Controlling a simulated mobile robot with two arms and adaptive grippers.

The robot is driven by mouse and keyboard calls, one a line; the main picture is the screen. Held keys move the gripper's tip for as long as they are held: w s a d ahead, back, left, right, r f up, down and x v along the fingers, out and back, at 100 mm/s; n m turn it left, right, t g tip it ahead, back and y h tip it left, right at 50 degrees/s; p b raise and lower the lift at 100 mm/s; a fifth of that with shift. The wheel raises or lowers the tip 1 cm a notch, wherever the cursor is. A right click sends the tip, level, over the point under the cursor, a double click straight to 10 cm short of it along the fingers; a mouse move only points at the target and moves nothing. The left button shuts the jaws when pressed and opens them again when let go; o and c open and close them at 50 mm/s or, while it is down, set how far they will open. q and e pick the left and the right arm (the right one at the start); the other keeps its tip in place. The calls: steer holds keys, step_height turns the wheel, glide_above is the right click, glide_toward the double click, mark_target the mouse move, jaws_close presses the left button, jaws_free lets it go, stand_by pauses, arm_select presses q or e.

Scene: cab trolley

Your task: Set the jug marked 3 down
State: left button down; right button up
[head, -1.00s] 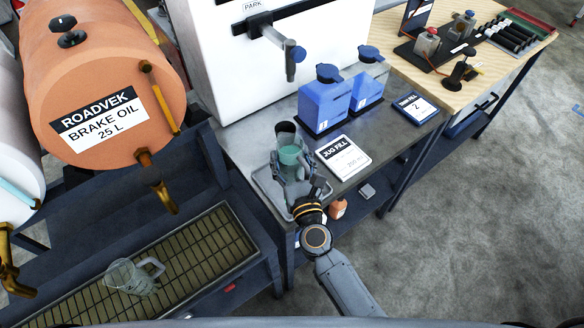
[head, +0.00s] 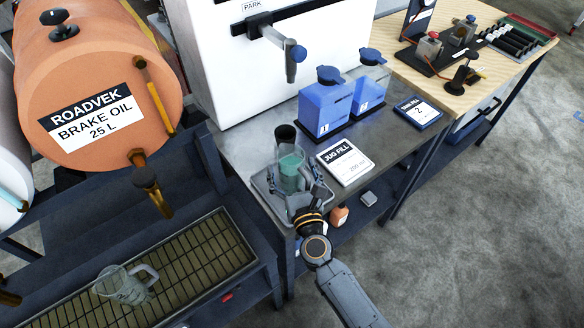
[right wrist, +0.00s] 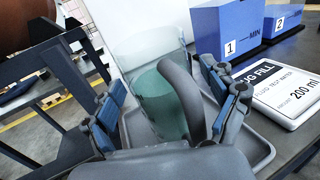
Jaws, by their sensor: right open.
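A clear jug with green fluid (head: 291,173) stands upright on the grey tray (head: 262,190) at the bench's near corner. It also shows in the right wrist view (right wrist: 150,85), with its curved grey handle towards my gripper. No number on it can be read. My right gripper (head: 297,195) is open, with one finger on each side of the jug's handle. In the right wrist view (right wrist: 168,100) the blue-padded fingers stand apart and no grip shows. Whether a finger touches the jug cannot be told. My left gripper is not in view.
A black cup-like thing (head: 286,136) stands behind the jug. The jug fill card (head: 344,161) and blue containers (head: 325,103) are to its right. Another, empty jug (head: 122,286) stands on the grate (head: 195,262) under the orange brake oil drum (head: 100,90).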

steer(key=shift+r, duration=0.2)
steer(key=b+v, duration=0.3)
steer(key=v, duration=0.9)
steer(key=shift+f, duration=0.1)
